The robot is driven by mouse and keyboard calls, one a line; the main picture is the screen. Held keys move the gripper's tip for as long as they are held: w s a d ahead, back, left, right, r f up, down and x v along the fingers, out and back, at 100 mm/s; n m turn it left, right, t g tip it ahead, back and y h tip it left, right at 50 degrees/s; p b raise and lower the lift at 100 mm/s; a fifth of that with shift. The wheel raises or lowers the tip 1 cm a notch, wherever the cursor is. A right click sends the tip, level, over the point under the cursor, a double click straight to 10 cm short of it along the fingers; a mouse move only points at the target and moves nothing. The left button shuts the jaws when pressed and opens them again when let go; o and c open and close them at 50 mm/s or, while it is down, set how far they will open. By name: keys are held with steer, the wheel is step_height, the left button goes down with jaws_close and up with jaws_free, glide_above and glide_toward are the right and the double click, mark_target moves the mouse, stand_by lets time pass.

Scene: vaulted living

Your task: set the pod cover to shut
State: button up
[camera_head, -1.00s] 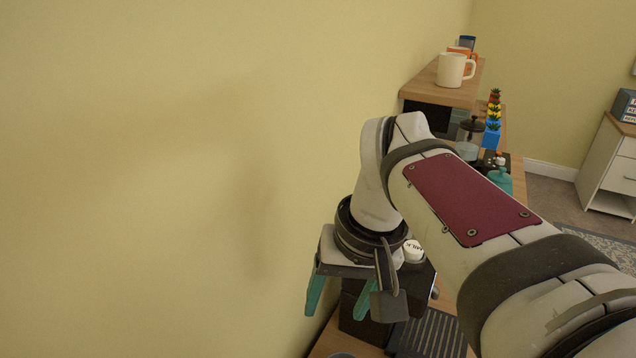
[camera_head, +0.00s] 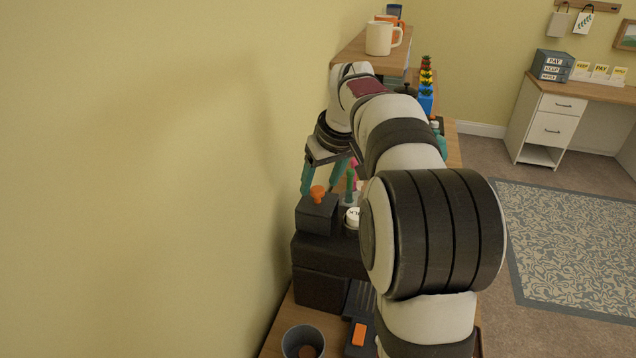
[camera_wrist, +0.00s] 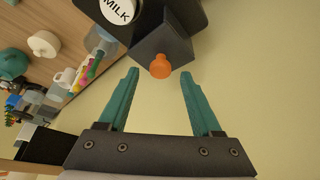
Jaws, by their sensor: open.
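The pod cover (camera_head: 316,216) looks like a dark block with an orange knob (camera_head: 318,192), on top of a black coffee machine (camera_head: 326,256) by the wall. I cannot tell whether it is raised or shut. My gripper (camera_head: 319,189) is open, its teal fingers pointing down near the knob. In the wrist view, the orange knob (camera_wrist: 160,67) lies in line with the gap between my fingertips (camera_wrist: 159,73), and the dark block (camera_wrist: 168,45) is just beyond. The jaws are not closed on it.
A white-lidded MILK container (camera_head: 352,218) stands right beside the block. A grey cup (camera_head: 303,342) is at the front of the counter. A shelf with mugs (camera_head: 380,38) is behind my arm. The yellow wall (camera_head: 130,180) is close on the left.

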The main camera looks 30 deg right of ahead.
steer(key=shift+x, duration=0.8)
jaws_close()
stand_by(0.9)
